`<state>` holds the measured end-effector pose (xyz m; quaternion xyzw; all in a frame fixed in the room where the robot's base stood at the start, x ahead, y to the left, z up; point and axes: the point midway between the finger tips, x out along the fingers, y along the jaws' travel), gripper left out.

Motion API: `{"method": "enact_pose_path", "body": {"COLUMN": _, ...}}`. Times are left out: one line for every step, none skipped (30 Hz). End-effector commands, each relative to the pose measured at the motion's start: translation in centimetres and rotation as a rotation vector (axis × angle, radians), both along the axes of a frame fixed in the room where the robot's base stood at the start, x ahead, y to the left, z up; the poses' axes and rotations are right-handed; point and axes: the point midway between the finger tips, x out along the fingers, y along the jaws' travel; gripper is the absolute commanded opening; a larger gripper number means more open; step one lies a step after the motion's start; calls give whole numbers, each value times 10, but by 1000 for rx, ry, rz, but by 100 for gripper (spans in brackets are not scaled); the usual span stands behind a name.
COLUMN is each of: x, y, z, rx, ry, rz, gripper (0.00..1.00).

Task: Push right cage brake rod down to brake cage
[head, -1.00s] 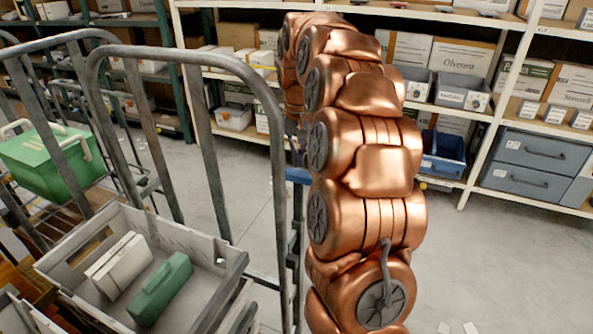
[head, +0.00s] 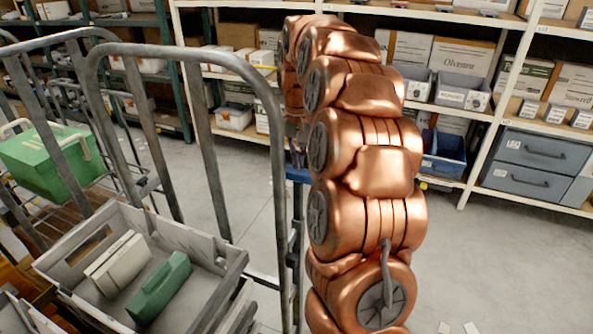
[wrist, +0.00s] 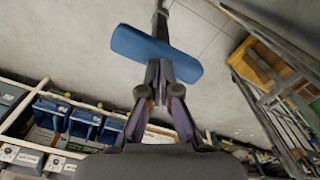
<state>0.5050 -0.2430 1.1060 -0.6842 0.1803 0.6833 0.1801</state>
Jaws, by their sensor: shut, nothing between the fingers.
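A blue bar (wrist: 155,55) on a thin grey rod, which looks like the brake rod's pedal, is in the upper middle of the wrist view. It also shows as a small blue patch (head: 297,174) beside the right upright of the grey cage (head: 280,190) in the head view. My gripper (wrist: 159,70) is shut and empty, with its fingertips at the bar's near edge in the wrist view. I cannot tell whether they touch it. In the head view my gripper (head: 297,155) is a small dark shape just above the blue patch, mostly hidden by my copper arm.
A grey crate (head: 225,285) with a white case and a green case (head: 160,288) stands at the cage, lower left. A green box (head: 45,165) is behind it. Shelving with blue bins (head: 442,160) lines the back. Bare floor (head: 470,245) lies right of my arm.

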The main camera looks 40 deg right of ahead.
Motion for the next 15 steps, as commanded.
{"method": "enact_pose_path", "body": {"x": 0, "y": 0, "z": -3, "rx": 0, "ry": 0, "rz": 0, "gripper": 0}}
{"method": "enact_pose_path", "body": {"x": 0, "y": 0, "z": -5, "rx": 0, "ry": 0, "rz": 0, "gripper": 0}}
{"method": "enact_pose_path", "body": {"x": 0, "y": 0, "z": -6, "rx": 0, "ry": 0, "rz": 0, "gripper": 0}}
{"method": "enact_pose_path", "body": {"x": 0, "y": 0, "z": -7, "rx": 0, "ry": 0, "rz": 0, "gripper": 0}}
{"method": "enact_pose_path", "body": {"x": 0, "y": 0, "z": -9, "rx": 0, "ry": 0, "rz": 0, "gripper": 0}}
{"method": "enact_pose_path", "body": {"x": 0, "y": 0, "z": -10, "rx": 0, "ry": 0, "rz": 0, "gripper": 0}}
{"method": "enact_pose_path", "body": {"x": 0, "y": 0, "z": -11, "rx": 0, "ry": 0, "rz": 0, "gripper": 0}}
{"method": "enact_pose_path", "body": {"x": 0, "y": 0, "z": -12, "rx": 0, "ry": 0, "rz": 0, "gripper": 0}}
{"method": "enact_pose_path", "body": {"x": 0, "y": 0, "z": -14, "rx": 0, "ry": 0, "rz": 0, "gripper": 0}}
{"method": "enact_pose_path", "body": {"x": 0, "y": 0, "z": -15, "rx": 0, "ry": 0, "rz": 0, "gripper": 0}}
{"method": "enact_pose_path", "body": {"x": 0, "y": 0, "z": -17, "rx": 0, "ry": 1, "rz": 0, "gripper": 0}}
{"method": "enact_pose_path", "body": {"x": 0, "y": 0, "z": -18, "rx": 0, "ry": 1, "rz": 0, "gripper": 0}}
{"method": "enact_pose_path", "body": {"x": 0, "y": 0, "z": -19, "rx": 0, "ry": 1, "rz": 0, "gripper": 0}}
{"method": "enact_pose_path", "body": {"x": 0, "y": 0, "z": -21, "rx": 1, "ry": 2, "rz": 0, "gripper": 0}}
{"method": "enact_pose_path", "body": {"x": 0, "y": 0, "z": -22, "rx": 1, "ry": 2, "rz": 0, "gripper": 0}}
